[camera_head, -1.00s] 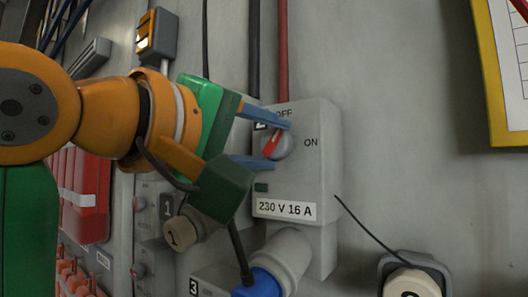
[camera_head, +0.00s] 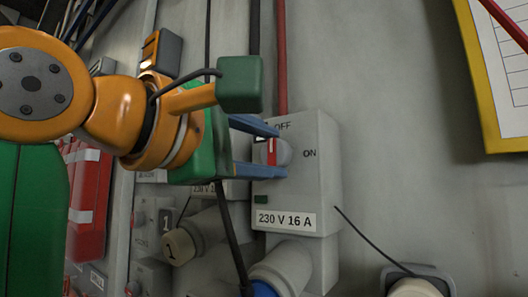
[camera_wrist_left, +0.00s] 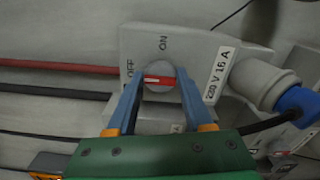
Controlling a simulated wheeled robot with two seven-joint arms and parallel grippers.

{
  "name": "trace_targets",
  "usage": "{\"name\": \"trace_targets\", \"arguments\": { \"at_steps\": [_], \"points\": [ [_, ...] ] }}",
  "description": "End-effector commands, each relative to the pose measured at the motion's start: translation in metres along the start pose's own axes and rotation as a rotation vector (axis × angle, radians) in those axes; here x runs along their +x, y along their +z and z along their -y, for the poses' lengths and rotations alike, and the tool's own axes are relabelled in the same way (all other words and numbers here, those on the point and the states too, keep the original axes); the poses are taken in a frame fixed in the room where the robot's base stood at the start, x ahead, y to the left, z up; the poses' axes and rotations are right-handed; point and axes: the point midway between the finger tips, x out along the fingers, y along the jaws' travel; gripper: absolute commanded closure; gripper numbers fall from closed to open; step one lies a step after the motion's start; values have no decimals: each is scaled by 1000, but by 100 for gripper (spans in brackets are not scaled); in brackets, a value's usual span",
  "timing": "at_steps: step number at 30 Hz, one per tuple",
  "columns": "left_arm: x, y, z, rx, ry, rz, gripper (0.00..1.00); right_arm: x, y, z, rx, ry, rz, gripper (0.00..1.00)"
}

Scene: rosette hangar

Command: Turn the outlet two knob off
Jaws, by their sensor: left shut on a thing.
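The outlet two knob (camera_head: 280,151) is a round grey dial with a red pointer on the front of a grey outlet box (camera_head: 325,165). In the head view the pointer stands upright, towards the OFF label. In the left wrist view the knob (camera_wrist_left: 158,82) has its red bar lying level, its left end towards OFF and away from ON. My left gripper (camera_head: 281,150) is shut on the knob, one blue finger on each side of it. The fingers also show in the left wrist view (camera_wrist_left: 157,78). The box's number is mostly hidden. My right gripper is out of view.
A grey plug (camera_head: 285,268) with a blue part sits below the box. Outlet one's beige plug (camera_head: 180,246) is at lower left. A red cable (camera_head: 282,60) runs up from the box. A yellow-framed board (camera_head: 485,80) hangs at right; the wall between is mostly clear.

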Motion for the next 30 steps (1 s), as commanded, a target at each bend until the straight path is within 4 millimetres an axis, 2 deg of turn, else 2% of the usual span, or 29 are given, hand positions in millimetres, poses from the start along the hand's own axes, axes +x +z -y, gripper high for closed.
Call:
{"name": "trace_targets", "arguments": {
  "at_steps": [15, 16, 19, 27, 30],
  "points": [
    [0, 0, -1, -18, 2, 0, 100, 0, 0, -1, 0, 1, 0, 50],
    [0, 0, -1, -18, 2, 0, 46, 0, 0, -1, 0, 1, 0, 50],
    [0, 0, -1, -18, 2, 0, 19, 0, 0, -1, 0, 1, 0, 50],
    [0, 0, -1, -17, 2, 0, 19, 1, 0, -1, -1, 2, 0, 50],
    [-11, -1, 2, -17, 5, 0, 19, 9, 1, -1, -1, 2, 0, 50]
  ]
}}
